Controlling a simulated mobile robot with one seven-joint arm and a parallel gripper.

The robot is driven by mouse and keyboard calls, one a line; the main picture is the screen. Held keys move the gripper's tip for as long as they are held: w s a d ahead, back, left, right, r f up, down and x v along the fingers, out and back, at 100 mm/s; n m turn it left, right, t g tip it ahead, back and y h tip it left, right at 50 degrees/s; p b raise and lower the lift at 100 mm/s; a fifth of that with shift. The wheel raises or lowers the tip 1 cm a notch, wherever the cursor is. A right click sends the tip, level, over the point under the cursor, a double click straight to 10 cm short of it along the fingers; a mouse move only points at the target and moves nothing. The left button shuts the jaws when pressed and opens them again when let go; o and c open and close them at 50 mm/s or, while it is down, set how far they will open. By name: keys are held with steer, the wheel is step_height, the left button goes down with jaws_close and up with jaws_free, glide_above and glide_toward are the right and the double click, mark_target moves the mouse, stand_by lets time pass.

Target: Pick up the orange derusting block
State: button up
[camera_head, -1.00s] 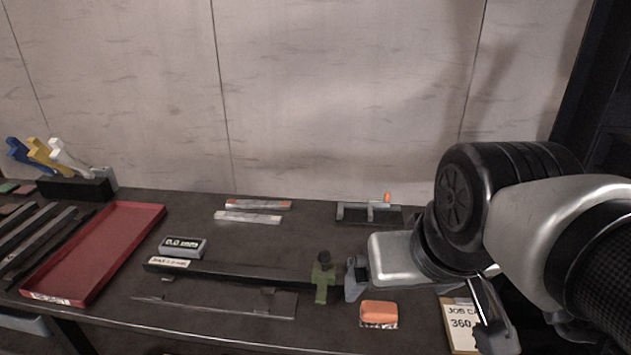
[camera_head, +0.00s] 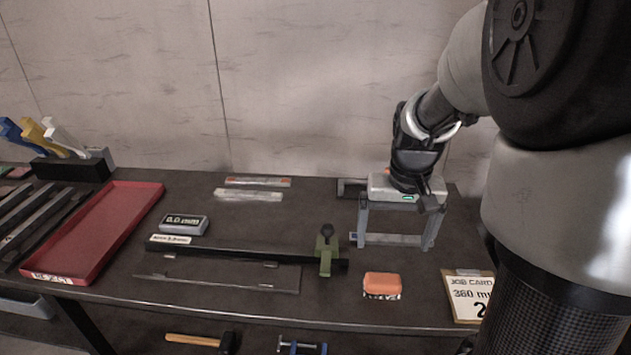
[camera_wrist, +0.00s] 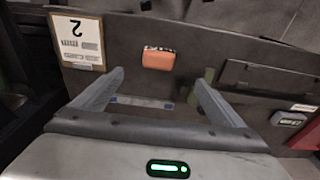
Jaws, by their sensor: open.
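The orange derusting block (camera_head: 382,285) lies on the dark bench near its front edge, left of the job card. In the wrist view the block (camera_wrist: 158,59) lies beyond the fingertips, roughly midway between them. My gripper (camera_head: 395,243) is open and empty, fingers pointing down, behind the block and apart from it. A pale bar with a blue end (camera_wrist: 140,102) shows on the bench between the fingers.
A job card (camera_head: 468,297) lies right of the block. A long dark bar (camera_head: 240,251) with a green clamp (camera_head: 326,252) lies to the left. A grey display box (camera_head: 184,224) and a red tray (camera_head: 100,235) are farther left. Bare bench surrounds the block.

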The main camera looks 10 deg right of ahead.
steer(key=b, duration=0.2)
glide_above(383, 279)
steer(key=s, duration=0.2)
steer(key=f, duration=1.1)
steer(key=shift+w+a+f, duration=0.1)
steer(key=shift+w+a, duration=0.1)
steer(key=shift+a, duration=0.05)
steer(key=shift+w+d+f+b, duration=0.1)
steer(key=shift+w+f+b, duration=0.15)
steer(key=shift+f, duration=0.7)
steer(key=shift+w+d+f+b, duration=0.15)
steer(key=shift+w+f, duration=0.15)
steer(key=shift+f, duration=0.65)
steer(key=shift+w+d+f+b, duration=0.15)
steer(key=shift+w+f, duration=0.1)
steer(key=shift+f, duration=0.7)
steer(key=shift+a, duration=0.1)
steer(key=c, duration=1.2)
step_height(383, 279, up, 10)
steer(key=shift+r+p, duration=0.1)
steer(key=shift+p, duration=0.85)
